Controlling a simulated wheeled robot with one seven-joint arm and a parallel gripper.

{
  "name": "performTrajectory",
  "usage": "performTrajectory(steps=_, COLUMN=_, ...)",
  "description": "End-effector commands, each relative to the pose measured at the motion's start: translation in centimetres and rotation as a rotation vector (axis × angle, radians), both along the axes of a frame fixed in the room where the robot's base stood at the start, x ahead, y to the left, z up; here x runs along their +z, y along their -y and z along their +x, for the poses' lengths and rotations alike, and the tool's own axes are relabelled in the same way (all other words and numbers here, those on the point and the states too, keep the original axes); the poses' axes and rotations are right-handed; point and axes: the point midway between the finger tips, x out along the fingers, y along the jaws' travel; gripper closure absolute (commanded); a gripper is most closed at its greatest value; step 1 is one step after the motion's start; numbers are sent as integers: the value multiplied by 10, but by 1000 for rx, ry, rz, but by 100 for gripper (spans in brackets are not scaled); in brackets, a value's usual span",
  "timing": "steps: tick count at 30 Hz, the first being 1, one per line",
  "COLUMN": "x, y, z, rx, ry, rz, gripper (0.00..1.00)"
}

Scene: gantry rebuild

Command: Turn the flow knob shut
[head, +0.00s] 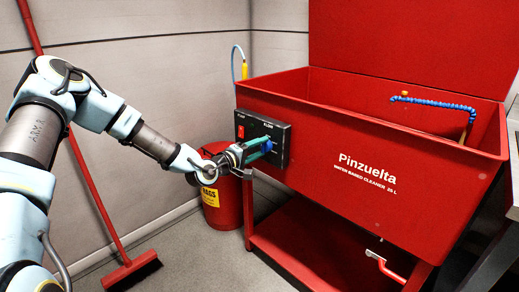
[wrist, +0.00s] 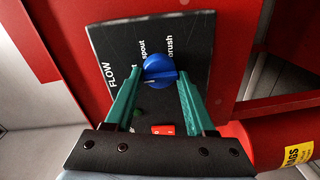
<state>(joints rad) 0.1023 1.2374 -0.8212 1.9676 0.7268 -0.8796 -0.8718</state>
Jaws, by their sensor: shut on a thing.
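The blue flow knob (wrist: 160,69) sits on a black control panel (wrist: 108,38) with the white words FLOW, spout and brush; a further label is partly hidden by a finger. A pale line shows on the knob's face. My gripper (wrist: 158,74) has its green fingers on either side of the knob, shut on it. In the head view, my gripper (head: 268,143) reaches the panel (head: 284,152) on the front of the red Pinzuelta cleaner, and the knob is mostly hidden by the fingers.
A red switch (head: 241,131) sits on the panel left of the knob. The red cleaner tank (head: 390,180) fills the right side. A red rags bin (head: 222,212) stands under my forearm. A red broom (head: 132,272) leans on the wall; a red lever (head: 385,267) sits low right.

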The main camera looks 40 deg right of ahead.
Motion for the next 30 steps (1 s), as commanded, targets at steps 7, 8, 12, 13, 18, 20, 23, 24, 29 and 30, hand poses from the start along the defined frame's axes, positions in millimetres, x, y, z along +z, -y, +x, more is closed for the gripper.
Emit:
performTrajectory(steps=7, x=2, y=1, z=-1, rx=-3, ry=-11, rz=-6, gripper=100)
performTrajectory(steps=8, x=2, y=1, z=-1, rx=-3, ry=-11, rz=-6, gripper=100)
performTrajectory(steps=12, x=3, y=1, z=-1, rx=-3, ry=-11, rz=-7, gripper=100)
performTrajectory(steps=13, x=3, y=1, z=-1, rx=-3, ry=-11, rz=-7, gripper=100)
performTrajectory(steps=18, x=2, y=1, z=-1, rx=-2, ry=-10, rz=-6, gripper=28)
performTrajectory(steps=20, x=2, y=1, z=-1, rx=-2, ry=-10, rz=-5, gripper=21)
performTrajectory(steps=23, x=1, y=1, z=0, rx=-1, ry=-10, rz=-4, gripper=18)
performTrajectory(steps=24, x=1, y=1, z=0, rx=-1, ry=-10, rz=-4, gripper=18)
performTrajectory(steps=29, x=1, y=-1, z=0, rx=0, ry=-11, rz=-3, gripper=18)
performTrajectory(steps=30, x=1, y=-3, z=0, rx=1, ry=-10, rz=-3, gripper=18)
